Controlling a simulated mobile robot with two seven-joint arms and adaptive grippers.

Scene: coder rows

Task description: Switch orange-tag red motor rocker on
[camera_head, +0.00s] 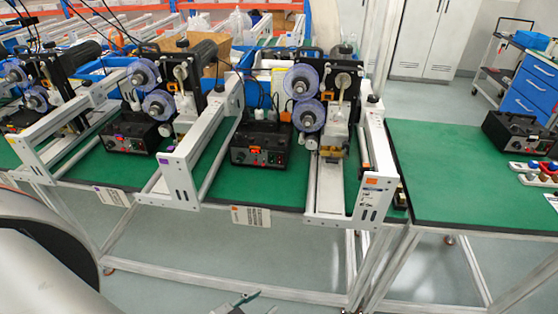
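The orange-tagged control box (260,144) is a black box on the green bench in the middle of the view, in front of the blue-reel coder. A small orange tag (255,151) sits on its front panel, with small red and other controls beside it. The red motor rocker is too small to single out, and its position cannot be read. My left gripper (240,303) shows only as grey fingertips at the bottom edge, well below and in front of the bench, apart from the box. Its opening is unclear. My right gripper cannot be made out.
A similar control box (132,137) with a purple tag stands to the left. White rail frames (180,180) stick out beside the boxes. An orange-marked card (250,216) hangs at the bench front. Another black box (520,133) stands on the right bench, whose middle is clear.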

